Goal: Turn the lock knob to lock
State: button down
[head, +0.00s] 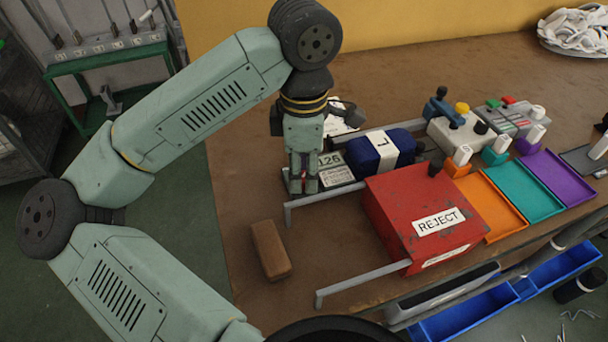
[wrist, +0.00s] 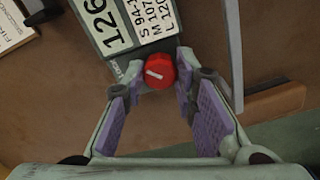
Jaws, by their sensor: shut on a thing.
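The lock knob (wrist: 160,71) is a small red knob with a white bar on its top, seen in the wrist view at the end of a dark plate. The plate (head: 336,171) carries white labels with "126" and size lines. My gripper (wrist: 158,78) points down at the knob, with a fingertip on each side of it, shut on it. The white bar lies slightly tilted across the picture. In the head view my gripper (head: 303,188) stands at the plate's near left end and mostly hides the knob.
A red REJECT box (head: 400,215) and grey rails stand to the right. A blue bundle with a white band (head: 370,153) lies just right of the plate. A brown block (head: 270,250) lies in front. Orange, teal and purple trays (head: 558,175) are farther right.

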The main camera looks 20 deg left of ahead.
aim_at(304, 177)
jog(key=c, duration=1.3)
grip_release()
jog(key=shift+r, duration=0.1)
notch_tip(304, 177, up, 12)
